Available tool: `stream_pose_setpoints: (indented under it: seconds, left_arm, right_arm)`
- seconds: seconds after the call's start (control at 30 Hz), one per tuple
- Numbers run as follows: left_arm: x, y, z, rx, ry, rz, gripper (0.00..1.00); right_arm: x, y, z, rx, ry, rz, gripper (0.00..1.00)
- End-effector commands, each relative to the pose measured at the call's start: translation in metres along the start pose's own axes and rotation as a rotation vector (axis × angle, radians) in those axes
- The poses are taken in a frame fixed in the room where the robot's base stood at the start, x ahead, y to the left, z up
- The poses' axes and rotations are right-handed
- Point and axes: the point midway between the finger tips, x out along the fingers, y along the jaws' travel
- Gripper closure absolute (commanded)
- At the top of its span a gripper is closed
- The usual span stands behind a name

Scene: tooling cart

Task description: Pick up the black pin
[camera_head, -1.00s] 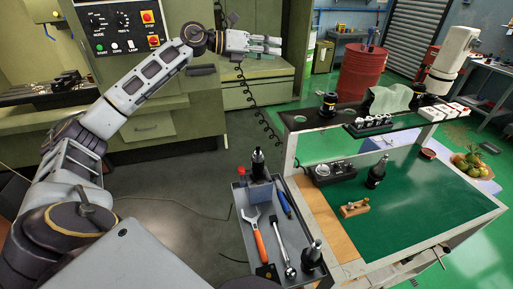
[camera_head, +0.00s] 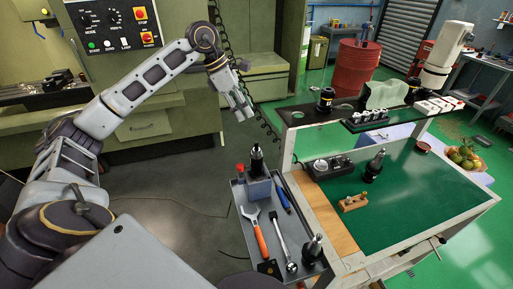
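Black pin-like holders stand in several places, and I cannot tell which one is the black pin. One (camera_head: 257,160) stands upright on a blue block in the grey tool tray. Another (camera_head: 314,247) stands at the tray's front right. A third (camera_head: 375,166) stands on the green cart top. My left gripper (camera_head: 241,112) hangs above and to the left of the tray, fingers pointing down, apart from every holder. Its fingers look parted and empty. My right gripper is not in view.
The tray (camera_head: 243,235) also holds an orange-handled wrench (camera_head: 258,232), a steel ratchet (camera_head: 283,243) and a blue tool (camera_head: 281,198). A raised black shelf (camera_head: 345,113) with holders runs along the cart's back. A wooden piece (camera_head: 353,202) lies on the green top.

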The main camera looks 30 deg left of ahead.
Motion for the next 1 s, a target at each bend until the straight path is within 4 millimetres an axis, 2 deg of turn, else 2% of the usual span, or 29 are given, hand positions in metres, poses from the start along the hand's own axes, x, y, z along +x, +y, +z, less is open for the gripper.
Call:
stream_pose_setpoints:
  seconds: [0.13,0.63,0.77,1.0]
  left_arm:
    - [0.0,-0.004,-0.01,0.034,0.045,-0.02,0.61]
    - [0.003,-0.004,-0.009,0.048,0.039,-0.02,0.61]
    - [0.012,-0.004,-0.009,0.048,0.04,-0.021,0.61]
    - [0.041,-0.005,-0.01,0.047,0.039,-0.022,0.61]
  right_arm:
    - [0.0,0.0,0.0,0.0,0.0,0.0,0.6]
    - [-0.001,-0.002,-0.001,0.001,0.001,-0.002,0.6]
    - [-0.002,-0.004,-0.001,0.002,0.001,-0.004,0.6]
    - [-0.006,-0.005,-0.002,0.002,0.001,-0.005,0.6]
